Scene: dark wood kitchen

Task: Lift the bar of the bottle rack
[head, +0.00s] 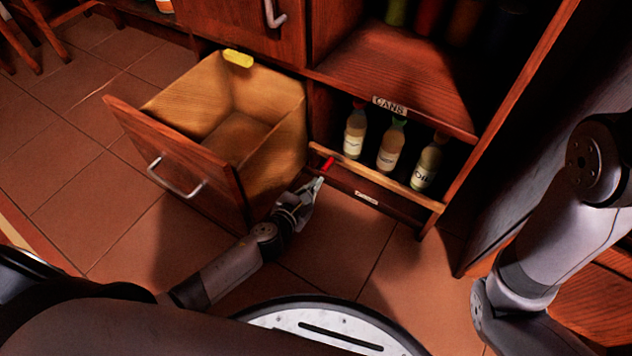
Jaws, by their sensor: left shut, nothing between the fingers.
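The bottle rack is the low shelf at the right of the open drawer in the head view. Its wooden bar (385,178) runs slantwise in front of three bottles: a left one (355,132), a middle one (390,147) and a right one labelled "Oil" (428,163). My left gripper (318,184) is shut with nothing in it. Its fingertips are close to the bar's left end, by a small red piece (328,164); I cannot tell whether they touch. My right arm comes in at the right, but its gripper is out of view.
An open, empty wooden drawer (178,168) stands out just left of my left gripper, with a yellow piece (238,58) on its back edge. A shelf labelled "CANS" (390,105) lies above the bottles. Tiled floor (335,235) is clear in front of the rack.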

